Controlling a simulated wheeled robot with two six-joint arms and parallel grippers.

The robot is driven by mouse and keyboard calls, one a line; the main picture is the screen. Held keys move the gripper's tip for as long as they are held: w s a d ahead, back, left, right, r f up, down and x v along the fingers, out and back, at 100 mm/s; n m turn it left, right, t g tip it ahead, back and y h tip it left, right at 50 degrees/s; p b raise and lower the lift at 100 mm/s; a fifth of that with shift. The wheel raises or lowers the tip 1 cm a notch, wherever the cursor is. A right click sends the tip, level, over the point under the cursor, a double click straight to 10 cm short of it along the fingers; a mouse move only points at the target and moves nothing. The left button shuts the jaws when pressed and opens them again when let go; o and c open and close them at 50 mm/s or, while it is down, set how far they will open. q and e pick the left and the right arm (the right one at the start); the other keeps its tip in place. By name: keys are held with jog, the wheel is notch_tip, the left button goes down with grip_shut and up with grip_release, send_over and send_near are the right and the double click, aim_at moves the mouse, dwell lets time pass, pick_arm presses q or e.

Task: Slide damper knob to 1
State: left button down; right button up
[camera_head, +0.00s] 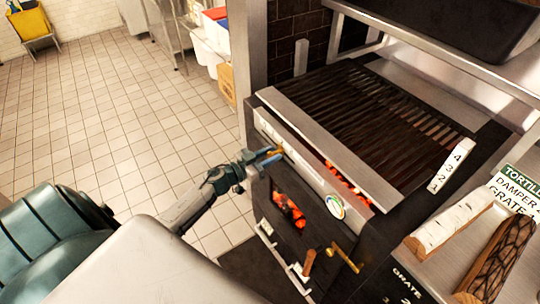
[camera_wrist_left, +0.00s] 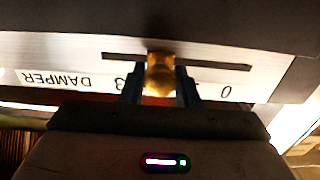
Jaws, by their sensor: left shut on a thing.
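The brass damper knob (camera_wrist_left: 160,75) sits in a dark horizontal slot in the metal damper plate (camera_wrist_left: 50,50). My left gripper (camera_wrist_left: 160,88) is shut on the knob, one finger on each side. In the wrist view the plate's markings appear upside down: DAMPER at the left, a partly covered 3 just left of the fingers, and 0 at the right. The knob stands between the 3 and the 0; the mark directly at it is hidden by the fingers. In the head view, my left gripper (camera_head: 268,157) reaches the grill's front panel (camera_head: 300,158). My right gripper is not in view.
The grill grate (camera_head: 370,105) lies above the panel. Glowing coals (camera_head: 289,210) show in the front opening below. A round dial (camera_head: 335,206) and a brass handle (camera_head: 343,256) are right of the gripper. Logs (camera_head: 450,228) lie at the right.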

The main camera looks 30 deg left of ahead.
aim_at(273, 141)
pick_arm(q)
jog(key=a, duration=0.1)
jog(key=w+a, duration=0.1)
jog(key=a, duration=0.1)
jog(key=w+a, duration=0.1)
jog(key=shift+a+b, duration=0.3)
jog(key=shift+a, duration=0.05)
jog(key=shift+s, duration=0.1)
jog(key=shift+d, duration=0.1)
jog(key=c, duration=1.2)
grip_release()
jog(key=shift+c, duration=0.2)
jog(key=shift+o, duration=0.4)
jog(key=shift+s, duration=0.1)
